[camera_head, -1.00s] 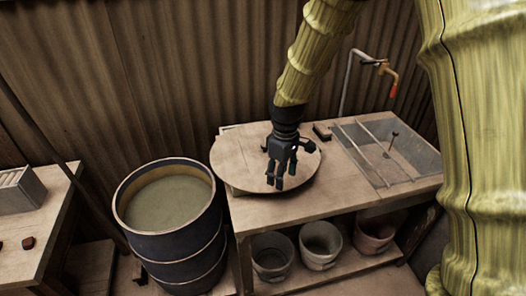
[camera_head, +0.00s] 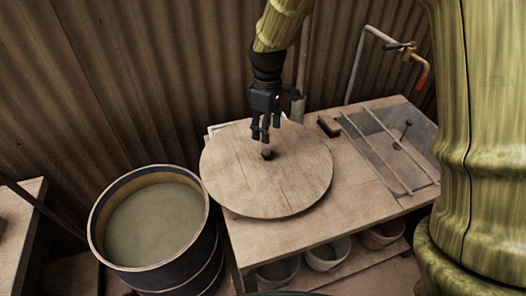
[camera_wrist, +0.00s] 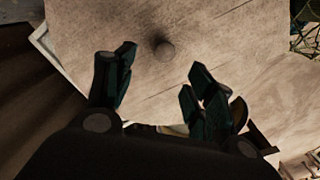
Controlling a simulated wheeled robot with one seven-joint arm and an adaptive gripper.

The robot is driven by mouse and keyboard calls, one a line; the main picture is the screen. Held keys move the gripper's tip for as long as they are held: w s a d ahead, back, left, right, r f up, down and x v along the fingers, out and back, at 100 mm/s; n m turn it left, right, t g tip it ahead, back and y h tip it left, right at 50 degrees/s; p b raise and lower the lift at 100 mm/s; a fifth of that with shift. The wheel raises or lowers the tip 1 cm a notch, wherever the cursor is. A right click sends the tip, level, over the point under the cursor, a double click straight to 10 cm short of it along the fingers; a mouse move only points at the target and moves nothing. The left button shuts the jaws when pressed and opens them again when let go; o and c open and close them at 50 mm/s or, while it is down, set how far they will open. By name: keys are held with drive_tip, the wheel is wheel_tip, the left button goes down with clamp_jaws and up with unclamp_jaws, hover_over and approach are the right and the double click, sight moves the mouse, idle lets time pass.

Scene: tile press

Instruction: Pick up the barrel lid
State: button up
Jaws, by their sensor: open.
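The barrel lid (camera_head: 285,185) is a round wooden disc with a small dark knob (camera_head: 267,154) near its middle. My gripper (camera_head: 265,138) is open and empty, just above and behind the knob in the head view. In the wrist view the knob (camera_wrist: 164,50) shows beyond the fingertips, between the two spread fingers (camera_wrist: 160,82). The lid's planks (camera_wrist: 230,35) fill much of that view. I cannot tell the exact gap between fingers and knob.
An open dark barrel (camera_head: 195,256) full of murky liquid stands left of the workbench (camera_head: 262,238). A sink (camera_head: 400,145) with two bars and a tap (camera_head: 405,48) are at right. Pots (camera_head: 328,254) sit on the shelf below. A corrugated wall is close behind.

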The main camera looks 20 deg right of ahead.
sight(266, 151)
drive_tip(key=shift+s+f, duration=0.7)
drive_tip(key=shift+f, duration=0.1)
drive_tip(key=f, duration=0.1)
drive_tip(key=w+f, duration=0.1)
drive_tip(key=f, duration=0.1)
drive_tip(key=shift+w+a+f, duration=0.1)
drive_tip(key=shift+w+a, duration=0.05)
drive_tip(key=shift+s+f, duration=0.1)
drive_tip(key=shift+s, duration=0.25)
drive_tip(key=shift+s+f+p, duration=0.1)
drive_tip(key=shift+f+p, duration=0.2)
drive_tip(key=shift+f, duration=2.1)
clamp_jaws()
